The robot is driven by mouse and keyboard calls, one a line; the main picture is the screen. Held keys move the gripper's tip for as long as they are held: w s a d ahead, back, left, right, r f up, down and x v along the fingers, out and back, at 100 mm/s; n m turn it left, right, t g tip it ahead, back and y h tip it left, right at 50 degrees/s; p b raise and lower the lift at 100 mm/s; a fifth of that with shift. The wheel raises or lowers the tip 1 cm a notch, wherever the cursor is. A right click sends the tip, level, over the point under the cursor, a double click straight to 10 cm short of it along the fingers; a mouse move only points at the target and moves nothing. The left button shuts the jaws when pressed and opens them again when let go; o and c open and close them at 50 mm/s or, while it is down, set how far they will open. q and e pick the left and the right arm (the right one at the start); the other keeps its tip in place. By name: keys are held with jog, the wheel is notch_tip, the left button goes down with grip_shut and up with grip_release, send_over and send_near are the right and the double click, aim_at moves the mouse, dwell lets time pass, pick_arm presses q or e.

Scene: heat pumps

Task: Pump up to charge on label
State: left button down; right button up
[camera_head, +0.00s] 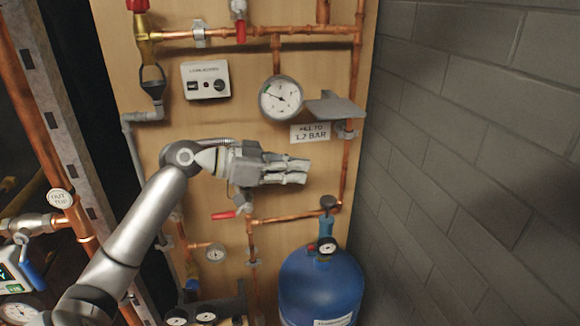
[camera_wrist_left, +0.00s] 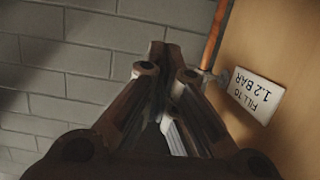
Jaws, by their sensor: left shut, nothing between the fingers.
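The white label (camera_head: 310,133) reads "FILL TO 1.2 BAR" and is fixed to the wooden board below the round pressure gauge (camera_head: 281,98). The label also shows upside down in the left wrist view (camera_wrist_left: 252,95). My left gripper (camera_head: 300,172) is shut and empty, pointing right in front of the board, below the label. A red-handled valve (camera_head: 223,215) sits just below my left gripper. My right gripper is not in view.
A grey shelf bracket (camera_head: 335,107) juts out right of the gauge. Copper pipes (camera_head: 350,180) run along the board. A control box (camera_head: 206,80) is at upper left. A grey brick wall (camera_head: 480,150) bounds the right side, with free room before it.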

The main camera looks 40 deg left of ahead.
aim_at(322, 200)
pick_arm(q)
jog(key=w+d+f+p, duration=0.1)
jog(key=w+d+f, duration=0.1)
jog(key=w+d+f+p, duration=0.2)
jog(key=shift+w+d+f, duration=0.15)
jog(key=shift+w, duration=0.2)
jog(key=shift+s+f+p, duration=0.1)
jog(key=shift+f+p, duration=0.25)
jog(key=shift+f, duration=0.25)
jog(key=shift+f, duration=0.1)
